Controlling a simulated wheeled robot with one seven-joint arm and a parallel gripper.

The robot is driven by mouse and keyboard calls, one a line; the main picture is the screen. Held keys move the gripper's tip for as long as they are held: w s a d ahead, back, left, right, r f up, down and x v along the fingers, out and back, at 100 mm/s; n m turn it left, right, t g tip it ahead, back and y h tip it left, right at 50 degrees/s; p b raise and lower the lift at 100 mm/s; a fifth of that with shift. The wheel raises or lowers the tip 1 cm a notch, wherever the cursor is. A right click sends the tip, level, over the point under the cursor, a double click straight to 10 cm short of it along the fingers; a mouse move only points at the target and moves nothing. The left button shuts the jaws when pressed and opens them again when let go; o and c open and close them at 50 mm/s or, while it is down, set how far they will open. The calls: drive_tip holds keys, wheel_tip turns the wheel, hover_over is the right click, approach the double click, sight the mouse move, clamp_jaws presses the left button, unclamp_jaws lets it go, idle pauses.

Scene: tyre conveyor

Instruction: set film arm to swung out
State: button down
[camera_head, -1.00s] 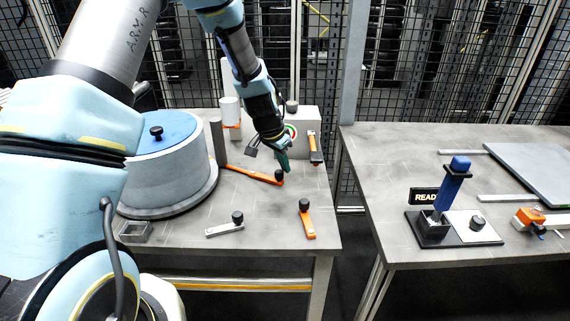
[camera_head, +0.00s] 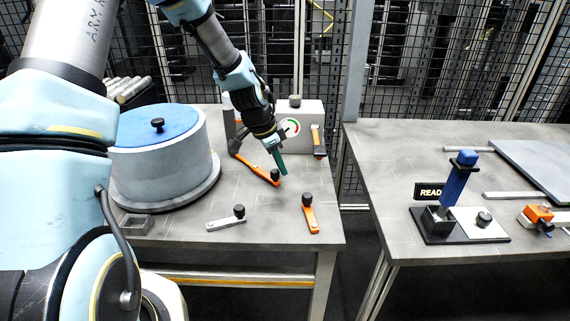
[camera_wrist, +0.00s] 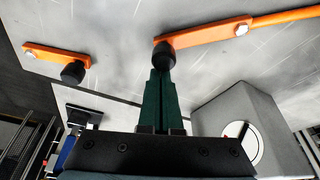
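The film arm is most likely the long orange bar (camera_head: 256,168) on the left table, with a black knob (camera_head: 275,175) at its near end. It slants from back left to near right. Its far end is partly hidden behind my arm. My gripper (camera_head: 281,163) points down at the knob end. In the wrist view the green fingers (camera_wrist: 161,100) are together, their tips at the black knob (camera_wrist: 164,61). The knob is beyond the tips, not seen between them; whether they touch it I cannot tell.
A blue-topped grey drum (camera_head: 158,160) stands left of the bar. A short orange lever (camera_head: 310,217) and a grey lever (camera_head: 226,222) lie in front. A grey box with a gauge (camera_head: 300,117) stands behind. The right table (camera_head: 385,165) holds a blue-handled fixture (camera_head: 452,190).

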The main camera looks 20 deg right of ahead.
drive_tip(key=a+m, duration=0.1)
drive_tip(key=s+a+m+g+p, duration=0.1)
drive_tip(key=m, duration=0.1)
drive_tip(key=shift+a+r, duration=0.15)
drive_tip(key=shift+a, duration=0.1)
drive_tip(key=shift+s+a+m+g+y+p, duration=0.1)
drive_tip(key=shift+a+m+g+y+p, duration=0.2)
drive_tip(key=shift+a+m+p, duration=0.8)
drive_tip(key=shift+a+m, duration=0.4)
drive_tip(key=shift+m, duration=0.3)
drive_tip(key=shift+a+p, duration=0.45)
drive_tip(key=shift+a, duration=0.2)
drive_tip(key=shift+f, duration=0.2)
drive_tip(key=shift+s+d, duration=0.15)
drive_tip(key=shift+d, duration=0.2)
drive_tip(key=shift+s+d+r, duration=0.2)
drive_tip(key=shift+s+d, duration=0.8)
drive_tip(key=shift+d, duration=0.2)
drive_tip(key=b+v, duration=0.2)
drive_tip(key=v, duration=0.7)
drive_tip(key=shift+w+r, duration=0.3)
drive_tip(key=shift+r, duration=0.05)
